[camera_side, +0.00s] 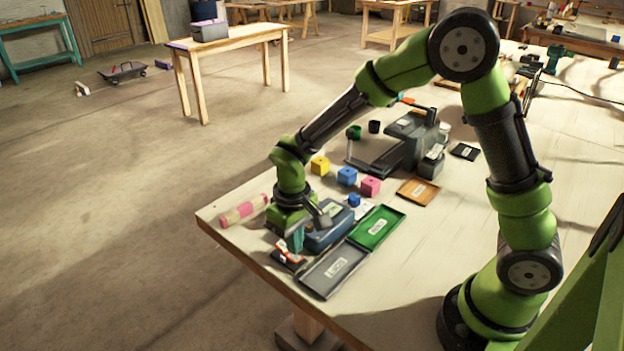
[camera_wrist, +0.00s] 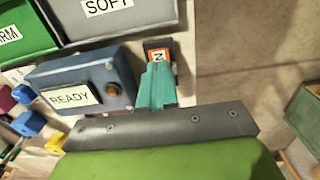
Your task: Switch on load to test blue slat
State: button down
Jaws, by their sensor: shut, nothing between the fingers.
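My gripper (camera_side: 296,239) has teal fingers, shut and empty, pointing down at the small dark switch (camera_side: 289,257) with a red-orange and white top. In the wrist view the fingertips (camera_wrist: 158,75) overlap the near part of the switch (camera_wrist: 158,50), whose orange label shows a letter; I cannot tell whether they touch it. The blue box (camera_wrist: 80,85) beside it has a "READY" display and a dark brownish round button or lamp. The box also shows in the side view (camera_side: 328,228), partly behind my wrist. I cannot make out a blue slat.
The grey "SOFT" tray (camera_side: 333,270) and green tray (camera_side: 376,228) lie right of the box. Yellow (camera_side: 320,165), blue (camera_side: 347,176) and pink (camera_side: 370,187) blocks stand behind, near a grey machine (camera_side: 405,140). A pink-and-cream roll (camera_side: 245,210) lies near the table's left edge.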

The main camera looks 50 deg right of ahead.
aim_at(296, 258)
notch_tip(296, 258, up, 6)
jog(key=shift+f, duration=0.2)
dwell(0.4)
jog(key=s+d+r+m+t+y, duration=0.1)
jog(key=s+d+r+m+t, duration=0.1)
jog(key=s+r, duration=0.5)
jog(key=s+d+r+m+t+y, duration=0.1)
jog(key=s+d+r+m+t, duration=0.1)
jog(key=s+d+r+t, duration=0.2)
notch_tip(296, 258, up, 4)
jog(key=s+t, duration=0.1)
jog(key=s, duration=0.2)
jog(key=shift+d+f, duration=0.25)
